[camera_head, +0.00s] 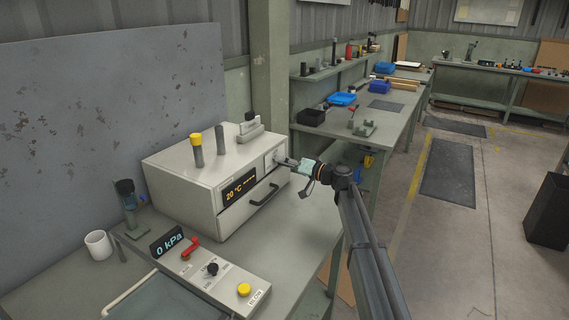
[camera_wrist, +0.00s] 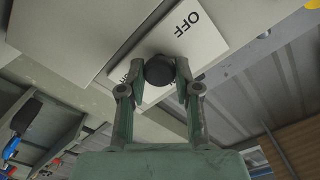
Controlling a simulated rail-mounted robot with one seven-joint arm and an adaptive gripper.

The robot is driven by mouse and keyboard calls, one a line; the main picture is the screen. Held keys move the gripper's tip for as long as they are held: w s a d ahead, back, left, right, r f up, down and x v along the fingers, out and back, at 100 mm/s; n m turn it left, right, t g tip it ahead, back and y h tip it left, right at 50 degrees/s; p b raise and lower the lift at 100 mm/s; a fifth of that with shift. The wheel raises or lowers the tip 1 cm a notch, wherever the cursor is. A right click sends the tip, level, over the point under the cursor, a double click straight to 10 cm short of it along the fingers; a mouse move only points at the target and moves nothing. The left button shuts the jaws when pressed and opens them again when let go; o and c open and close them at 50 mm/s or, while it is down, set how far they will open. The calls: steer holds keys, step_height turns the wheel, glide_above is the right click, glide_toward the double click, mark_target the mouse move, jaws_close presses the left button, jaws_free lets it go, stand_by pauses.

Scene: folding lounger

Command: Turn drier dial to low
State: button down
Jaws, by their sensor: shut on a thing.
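The drier is a pale box (camera_head: 185,185) on the near bench, with an orange display (camera_head: 240,188) reading about 20 °C. Its black dial (camera_wrist: 159,70) sits on a white plate (camera_wrist: 188,32) marked OFF; other lettering on the plate is partly hidden by the dial and fingers. My gripper (camera_head: 283,161) reaches the right end of the drier's front. In the wrist view, its two fingers (camera_wrist: 160,66) are shut on the dial, one on each side. In the head view the dial is hidden by my gripper. I cannot tell which way the dial points.
A drawer handle (camera_head: 264,199) sticks out below my gripper. A control panel (camera_head: 212,275) with a red lever and a yellow button stands in front, beside a 0 kPa display (camera_head: 167,243). A white mug (camera_head: 98,243) is at left. Floor (camera_head: 470,250) at right is open.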

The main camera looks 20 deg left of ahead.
steer(key=m+b, duration=0.1)
steer(key=m, duration=0.8)
stand_by(0.3)
steer(key=shift+m, duration=0.3)
steer(key=c, duration=0.8)
jaws_free()
steer(key=shift+f, duration=0.1)
